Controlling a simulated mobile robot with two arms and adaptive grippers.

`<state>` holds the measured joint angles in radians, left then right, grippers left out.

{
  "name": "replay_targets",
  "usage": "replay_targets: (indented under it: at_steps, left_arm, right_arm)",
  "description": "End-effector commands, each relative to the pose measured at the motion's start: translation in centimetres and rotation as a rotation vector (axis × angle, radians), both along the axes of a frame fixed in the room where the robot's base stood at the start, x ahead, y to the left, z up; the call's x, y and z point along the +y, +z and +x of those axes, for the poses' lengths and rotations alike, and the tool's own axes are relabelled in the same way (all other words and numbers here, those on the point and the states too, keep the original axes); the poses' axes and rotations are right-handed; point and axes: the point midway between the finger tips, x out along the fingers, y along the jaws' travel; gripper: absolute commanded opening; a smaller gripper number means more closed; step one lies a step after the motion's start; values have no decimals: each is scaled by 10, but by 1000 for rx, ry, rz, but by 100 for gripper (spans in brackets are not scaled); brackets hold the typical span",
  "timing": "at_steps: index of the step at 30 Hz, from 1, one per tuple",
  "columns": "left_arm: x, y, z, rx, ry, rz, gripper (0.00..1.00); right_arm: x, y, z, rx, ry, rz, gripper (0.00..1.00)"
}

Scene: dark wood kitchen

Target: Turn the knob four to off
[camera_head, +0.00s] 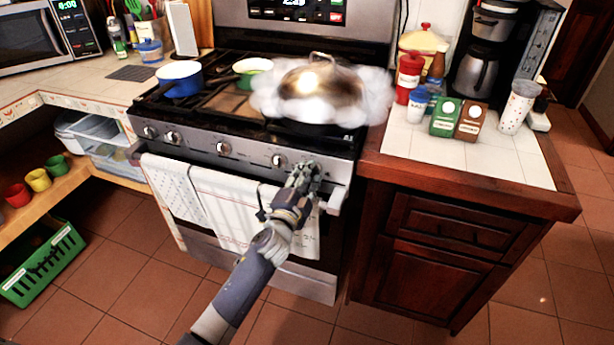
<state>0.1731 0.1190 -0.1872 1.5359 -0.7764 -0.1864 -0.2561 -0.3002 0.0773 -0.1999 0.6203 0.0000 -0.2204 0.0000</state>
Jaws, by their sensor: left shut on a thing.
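The stove's front panel (250,156) carries a row of round silver knobs. The leftmost knob (149,132) and its neighbour (172,138) sit close together, a middle knob (223,148) is further right, and another knob (279,160) is just left of my left gripper. My left gripper (304,172) is at the right end of the panel, shut on a knob there that its fingers mostly hide. I cannot read the knob's setting. My right gripper is not in view.
A lidded pan (318,92) on the front right burner gives off thick white steam. A blue pot (180,79) and a green pan (252,71) stand on other burners. Towels (226,205) hang on the oven handle below. Bottles and canisters (445,117) stand on the right counter.

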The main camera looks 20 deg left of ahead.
Motion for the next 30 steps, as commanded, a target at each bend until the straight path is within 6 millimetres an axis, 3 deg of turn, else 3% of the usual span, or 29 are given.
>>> replay_targets:
  at_steps: [15,30]
  left_arm:
    - [-2,-1,0,-10,-1,348,7]
    - [-2,-2,0,-11,-1,416,7]
  right_arm:
    - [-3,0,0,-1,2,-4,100]
    - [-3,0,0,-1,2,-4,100]
